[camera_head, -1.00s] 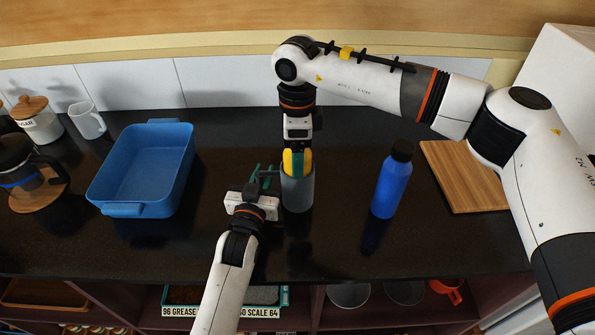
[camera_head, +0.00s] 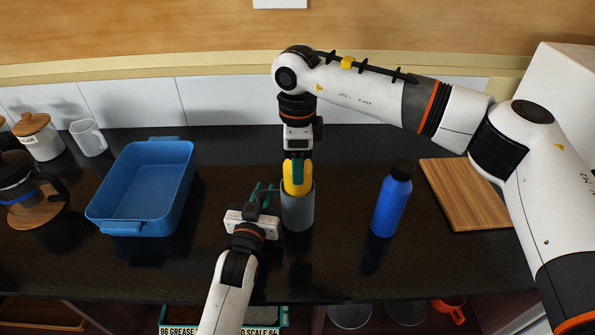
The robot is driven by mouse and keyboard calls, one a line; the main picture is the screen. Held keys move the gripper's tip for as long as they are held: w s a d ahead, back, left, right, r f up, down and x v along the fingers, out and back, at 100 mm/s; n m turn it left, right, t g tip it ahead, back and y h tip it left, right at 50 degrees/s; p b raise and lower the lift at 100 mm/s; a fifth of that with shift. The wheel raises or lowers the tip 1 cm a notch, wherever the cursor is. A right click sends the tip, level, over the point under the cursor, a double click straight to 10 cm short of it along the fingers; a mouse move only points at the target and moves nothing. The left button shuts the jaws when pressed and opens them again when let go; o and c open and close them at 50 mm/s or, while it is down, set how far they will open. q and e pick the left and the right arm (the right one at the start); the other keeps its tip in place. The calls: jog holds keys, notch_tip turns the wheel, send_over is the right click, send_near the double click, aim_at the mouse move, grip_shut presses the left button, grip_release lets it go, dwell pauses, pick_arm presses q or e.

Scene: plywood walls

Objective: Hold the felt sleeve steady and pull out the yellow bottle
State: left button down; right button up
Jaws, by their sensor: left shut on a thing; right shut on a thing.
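The grey felt sleeve (camera_head: 298,212) stands upright on the dark counter. The yellow bottle (camera_head: 293,180) is upright, with its upper part showing above the sleeve's rim and its lower part hidden inside. My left gripper (camera_head: 267,198) is at the sleeve's left side, shut on the sleeve; its green-tipped fingers are partly hidden. My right gripper (camera_head: 297,168) comes down from above, shut on the top of the yellow bottle. One green finger shows in front of the bottle.
A blue bottle (camera_head: 391,199) stands right of the sleeve, with a wooden board (camera_head: 462,192) beyond it. A blue tray (camera_head: 142,228) is at left, near a white mug (camera_head: 88,138), a lidded jar (camera_head: 40,137) and a coffee press (camera_head: 22,180).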

notch_tip(320, 180, up, 13)
jog(key=shift+f, duration=0.1)
pick_arm(q)
jog(key=c, duration=1.2)
grip_release()
jog(key=s, duration=0.4)
jog(key=s+a, duration=0.1)
jog(key=s, duration=0.3)
jog(key=s+a, duration=0.1)
jog(key=s, duration=0.2)
jog(key=shift+s+a, duration=0.15)
jog(key=shift+s, duration=0.25)
jog(key=shift+f, duration=0.1)
